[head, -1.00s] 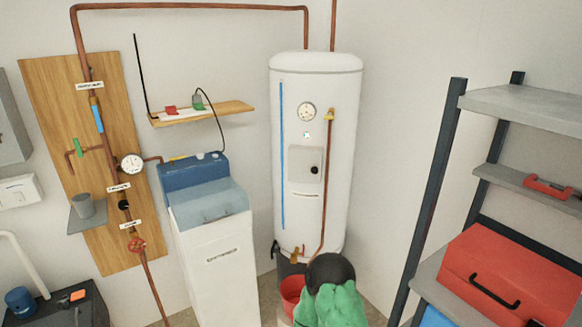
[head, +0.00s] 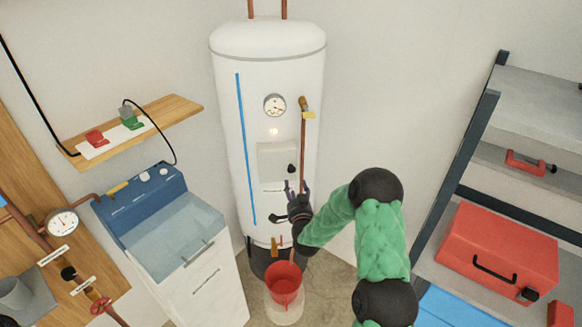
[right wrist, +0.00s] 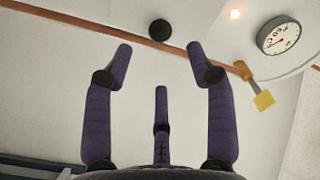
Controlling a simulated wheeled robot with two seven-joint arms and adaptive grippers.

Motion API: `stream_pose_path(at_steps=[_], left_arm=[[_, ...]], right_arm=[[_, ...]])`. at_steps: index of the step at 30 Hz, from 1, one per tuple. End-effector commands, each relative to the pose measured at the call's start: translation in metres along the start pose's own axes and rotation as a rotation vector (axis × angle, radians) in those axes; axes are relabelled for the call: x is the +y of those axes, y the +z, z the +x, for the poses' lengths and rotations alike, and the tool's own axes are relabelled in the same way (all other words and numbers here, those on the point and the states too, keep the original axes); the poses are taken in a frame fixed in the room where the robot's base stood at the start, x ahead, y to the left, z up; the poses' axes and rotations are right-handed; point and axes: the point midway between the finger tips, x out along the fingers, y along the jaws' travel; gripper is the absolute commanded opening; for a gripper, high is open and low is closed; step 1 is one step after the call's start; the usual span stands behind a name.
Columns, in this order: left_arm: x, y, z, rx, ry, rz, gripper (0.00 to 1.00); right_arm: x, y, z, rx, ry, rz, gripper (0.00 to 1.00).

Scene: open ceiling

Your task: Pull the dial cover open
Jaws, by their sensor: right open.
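The dial cover (head: 277,162) is a light grey square panel on the front of the white tank (head: 235,120). It looks shut, with a black knob (head: 291,169) at its right side. My right gripper (head: 297,192) is just below the knob, in front of the tank. In the right wrist view, my right gripper (right wrist: 160,52) has its purple fingers spread and empty. The black knob (right wrist: 160,30) shows beyond and between the fingertips, apart from them. My left gripper is in neither current view.
A copper pipe (head: 302,140) with a yellow tag (head: 309,115) runs down the tank close to the knob. A round gauge (head: 275,105) is above the cover. A red bucket (head: 284,283) stands below. Shelves with a red toolbox (head: 497,248) are at the right.

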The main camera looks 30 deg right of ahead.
Motion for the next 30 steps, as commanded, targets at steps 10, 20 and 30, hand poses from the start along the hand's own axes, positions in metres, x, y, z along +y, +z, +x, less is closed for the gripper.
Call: stream_pose_path(at_steps=[10, 20, 30], left_arm=[[0.000, 0.000, 0.001, -0.001, 0.000, 0.000, 0.40], [0.000, 0.000, 0.001, 0.000, 0.000, 0.000, 0.40], [0.000, 0.000, 0.001, 0.000, 0.000, 0.000, 0.40]], right_arm=[[0.001, 0.002, 0.054, 0.000, 0.000, 0.000, 0.56], [0.001, 0.002, 0.097, -0.002, 0.001, -0.001, 0.56], [0.001, 0.002, 0.103, -0.003, 0.001, -0.001, 0.56]])
